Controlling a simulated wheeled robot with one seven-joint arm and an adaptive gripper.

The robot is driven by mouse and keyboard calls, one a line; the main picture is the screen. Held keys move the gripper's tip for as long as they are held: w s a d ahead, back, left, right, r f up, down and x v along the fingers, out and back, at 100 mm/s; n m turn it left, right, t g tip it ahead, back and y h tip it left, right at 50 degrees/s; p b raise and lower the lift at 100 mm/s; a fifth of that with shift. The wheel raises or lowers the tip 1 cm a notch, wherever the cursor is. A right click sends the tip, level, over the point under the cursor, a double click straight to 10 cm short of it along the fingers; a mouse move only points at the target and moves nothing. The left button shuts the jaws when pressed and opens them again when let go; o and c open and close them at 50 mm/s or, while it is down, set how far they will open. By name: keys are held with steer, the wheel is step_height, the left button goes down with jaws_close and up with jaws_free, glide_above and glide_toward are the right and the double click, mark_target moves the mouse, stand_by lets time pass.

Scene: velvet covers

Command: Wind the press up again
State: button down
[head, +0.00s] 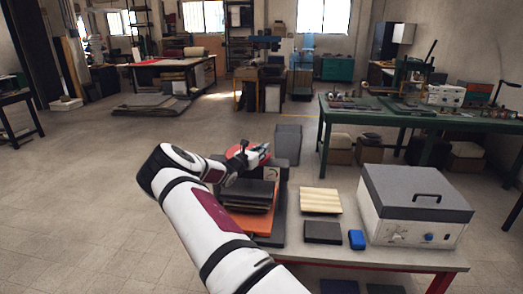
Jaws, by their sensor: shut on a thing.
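The press stands at the left end of the near table, with an orange base (262,221) and a red round handwheel (236,151) on top. A stack of dark boards or covers (248,194) sits in it under the wheel. My gripper (251,156) is at the red handwheel, reached from the left, and is shut on it. The fingertips are small and partly hidden against the wheel. My arm hides the press's left side, and its screw cannot be made out.
On the near table (385,255) are a ribbed pale block (320,201), a dark slab (322,232), a small blue block (357,240) and a grey-lidded white box (415,205). A grey bin (288,143) stands behind. A green workbench (400,118) is farther back.

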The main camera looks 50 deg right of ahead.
steer(key=shift+s+d, duration=0.15)
steer(key=shift+s, duration=0.05)
steer(key=c, duration=1.5)
jaws_free()
steer(key=shift+o, duration=0.2)
steer(key=shift+w, duration=0.1)
steer(key=shift+w+a, duration=0.1)
steer(key=shift+a, duration=0.2)
steer(key=s+a, duration=0.1)
steer(key=a, duration=1)
steer(key=shift+s+a, duration=0.2)
steer(key=shift+s, duration=0.15)
steer(key=shift+c, duration=0.5)
